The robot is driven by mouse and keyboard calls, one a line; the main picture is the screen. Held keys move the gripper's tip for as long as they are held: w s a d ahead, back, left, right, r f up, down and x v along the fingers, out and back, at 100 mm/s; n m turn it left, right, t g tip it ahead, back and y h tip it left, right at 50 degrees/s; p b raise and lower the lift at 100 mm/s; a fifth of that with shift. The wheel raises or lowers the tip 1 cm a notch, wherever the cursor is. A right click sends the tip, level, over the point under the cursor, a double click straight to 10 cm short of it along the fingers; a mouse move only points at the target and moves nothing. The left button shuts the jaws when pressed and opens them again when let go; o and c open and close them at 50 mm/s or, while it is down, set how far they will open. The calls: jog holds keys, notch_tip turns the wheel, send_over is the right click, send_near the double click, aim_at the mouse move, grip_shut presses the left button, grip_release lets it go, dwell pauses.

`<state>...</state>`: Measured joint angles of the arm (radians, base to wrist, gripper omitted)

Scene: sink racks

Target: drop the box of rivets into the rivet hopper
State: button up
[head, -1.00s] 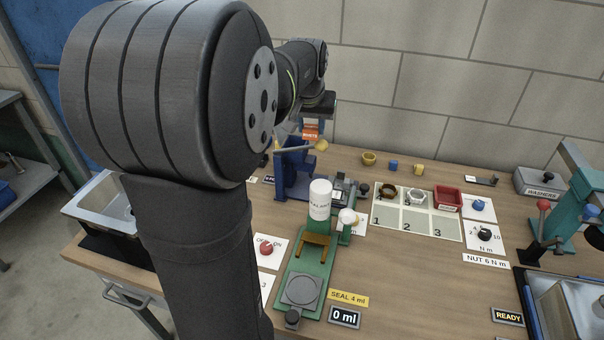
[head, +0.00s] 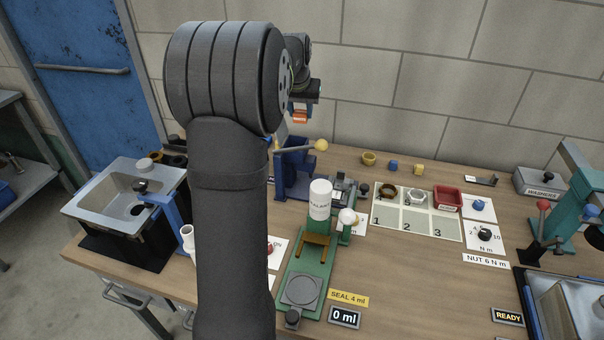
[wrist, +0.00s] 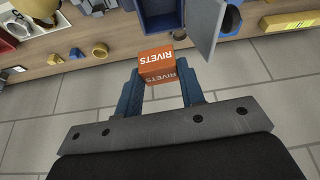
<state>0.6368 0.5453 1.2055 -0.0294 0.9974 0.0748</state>
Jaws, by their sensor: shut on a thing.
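The orange box of rivets (wrist: 157,66), with "RIVETS" lettered in white, is between the fingers of my gripper (wrist: 161,88) in the wrist view. My gripper is shut on it. In the head view the box (head: 300,116) hangs from my gripper (head: 302,104) above the back of the bench. A blue machine with an open-topped bin (head: 296,168) and a yellow-knobbed lever stands just below it; in the wrist view a blue open bin (wrist: 160,22) lies beyond the box. I see no label naming the rivet hopper. The box is apart from the bin.
A green sealant stand (head: 302,268) with a white bottle stands in front of the blue machine. To its right are a numbered tray mat (head: 418,224), a red bin (head: 447,198) and a washers box (head: 538,181). A sink (head: 128,188) is at the left. A grey block wall rises behind.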

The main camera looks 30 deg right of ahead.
jog(key=shift+f, duration=0.9)
jog(key=o, duration=1.1)
jog(key=shift+c, duration=0.2)
jog(key=v, duration=1.7)
jog(key=shift+r, duration=0.25)
